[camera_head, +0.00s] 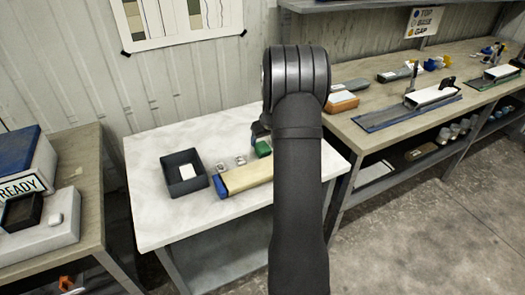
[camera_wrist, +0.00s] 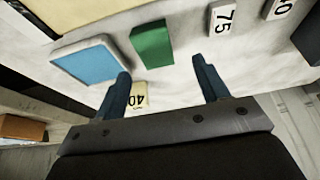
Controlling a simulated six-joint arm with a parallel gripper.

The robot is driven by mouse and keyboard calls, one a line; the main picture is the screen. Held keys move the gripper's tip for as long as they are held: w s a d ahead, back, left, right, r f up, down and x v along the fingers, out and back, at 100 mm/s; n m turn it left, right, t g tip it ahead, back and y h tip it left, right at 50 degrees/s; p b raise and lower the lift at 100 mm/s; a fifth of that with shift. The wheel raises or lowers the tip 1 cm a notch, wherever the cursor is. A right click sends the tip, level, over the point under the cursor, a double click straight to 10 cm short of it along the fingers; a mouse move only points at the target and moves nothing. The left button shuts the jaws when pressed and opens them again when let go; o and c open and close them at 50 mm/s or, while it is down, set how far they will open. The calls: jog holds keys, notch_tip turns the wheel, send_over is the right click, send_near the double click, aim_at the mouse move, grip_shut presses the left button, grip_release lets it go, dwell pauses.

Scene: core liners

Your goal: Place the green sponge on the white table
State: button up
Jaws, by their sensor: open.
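The green sponge (camera_wrist: 151,44) is a small block lying on the white tabletop in the wrist view. It also shows in the head view (camera_head: 263,148), partly hidden by my arm. The white table (camera_head: 160,218) has a pale, marbled top. My gripper (camera_wrist: 163,84) is open and empty, with its two dark blue fingers spread. The sponge appears beyond the fingertips, nearer the left finger, and is not between them. In the head view my arm hides most of the gripper.
A black tray (camera_head: 184,187) and a long tan piece with a blue end (camera_head: 245,177) are on the table. Workbenches flank the table.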

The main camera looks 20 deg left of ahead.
jog(key=shift+d+x, duration=0.15)
jog(key=shift+x, duration=1.6)
jog(key=shift+d+x, duration=0.2)
jog(key=shift+x, duration=1.5)
jog(key=shift+f, duration=0.1)
jog(key=c, duration=1.1)
